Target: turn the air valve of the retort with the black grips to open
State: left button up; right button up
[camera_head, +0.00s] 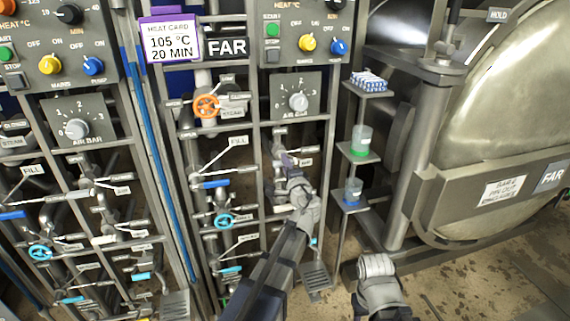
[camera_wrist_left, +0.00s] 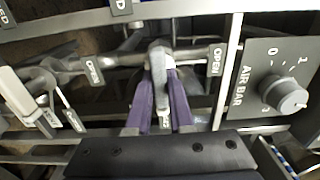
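My left gripper (camera_head: 289,161) reaches up to the right-hand column of the valve rack, below the dial marked AIR BAR. In the left wrist view its two purple fingers (camera_wrist_left: 161,88) stand close on both sides of a grey valve handle (camera_wrist_left: 158,52), which fills the small gap at their tips. A tag between the fingers is partly hidden. No black grip shows clearly.
The AIR BAR dial (camera_wrist_left: 285,95) is right of the fingers. A FAR sign (camera_head: 227,47) and orange wheel (camera_head: 207,105) are up left. A stand (camera_head: 352,207) with small jars and the big vessel (camera_head: 520,110) are to the right. Blue-handled valves fill the rack's lower left.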

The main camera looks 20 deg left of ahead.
pick_arm(q)
grip_shut()
dwell(0.3)
jog(key=n, duration=0.8)
jog(key=shift+n, duration=0.3)
jog(key=n, duration=0.4)
jog(key=shift+n, duration=2.6)
